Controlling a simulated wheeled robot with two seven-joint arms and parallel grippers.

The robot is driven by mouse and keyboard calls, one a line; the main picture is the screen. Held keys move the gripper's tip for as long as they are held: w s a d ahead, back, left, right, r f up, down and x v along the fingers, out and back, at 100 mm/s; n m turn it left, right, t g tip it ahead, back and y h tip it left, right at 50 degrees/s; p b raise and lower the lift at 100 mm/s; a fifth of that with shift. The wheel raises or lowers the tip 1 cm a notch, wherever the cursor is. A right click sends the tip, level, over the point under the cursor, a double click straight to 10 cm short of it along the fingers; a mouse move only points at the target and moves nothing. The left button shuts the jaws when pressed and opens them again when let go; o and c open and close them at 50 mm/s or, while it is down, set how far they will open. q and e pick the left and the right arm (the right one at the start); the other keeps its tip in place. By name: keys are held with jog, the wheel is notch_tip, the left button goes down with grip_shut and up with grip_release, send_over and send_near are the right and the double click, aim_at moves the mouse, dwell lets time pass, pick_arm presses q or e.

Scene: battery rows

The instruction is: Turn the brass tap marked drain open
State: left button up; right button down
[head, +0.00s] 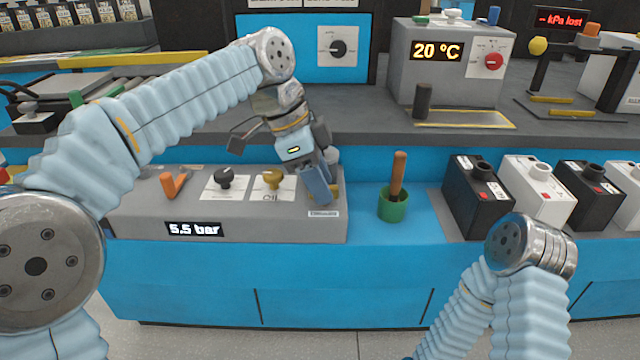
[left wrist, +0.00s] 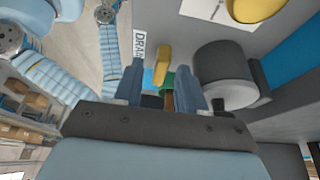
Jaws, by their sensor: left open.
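The brass drain tap shows as a small brass piece (head: 337,191) at the right end of the grey panel, mostly hidden behind my left gripper (head: 319,184). In the left wrist view the brass handle (left wrist: 162,63) stands beside the DRAIN label (left wrist: 139,45). It appears between or just beyond the fingertips of my open left gripper (left wrist: 161,78); contact cannot be told. A second brass tap (head: 272,179), marked OIL, sits left of the gripper. My right arm is at lower right, its gripper out of view.
The grey panel (head: 140,222) also carries a black knob (head: 224,178) and an orange lever (head: 174,184). A green cup (head: 393,207) with a wooden handle (head: 398,175) stands right of it. Several batteries (head: 476,200) stand farther right. A grey cylinder (left wrist: 225,75) is close to the right finger.

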pick_arm(q)
jog(key=shift+f, duration=0.15)
grip_shut()
jog(key=shift+n, duration=0.3)
jog(key=n+t, duration=0.1)
jog(key=n, duration=0.2)
jog(key=shift+s+n+t, duration=0.1)
jog(key=shift+n+t, duration=0.2)
jog(key=n, duration=0.2)
jog(key=n+t+y+p, duration=0.1)
jog(key=n, duration=0.1)
jog(key=shift+s+d+t, duration=0.1)
jog(key=shift+d+t, duration=0.05)
jog(key=shift+t, duration=0.15)
jog(key=n, duration=0.2)
jog(key=n+t+y, duration=0.1)
jog(key=n, duration=0.2)
jog(key=shift+d+y+p, duration=0.1)
jog(key=shift+y+p, duration=0.2)
jog(key=shift+p, duration=0.1)
jog(key=shift+d+n+y+p, duration=0.15)
jog(key=shift+n+y, duration=0.3)
jog(key=shift+n, duration=0.7)
jog(key=shift+a+n+y+p, duration=0.15)
jog(key=shift+n+y, duration=0.3)
jog(key=shift+n, duration=0.7)
jog(key=shift+d, duration=0.1)
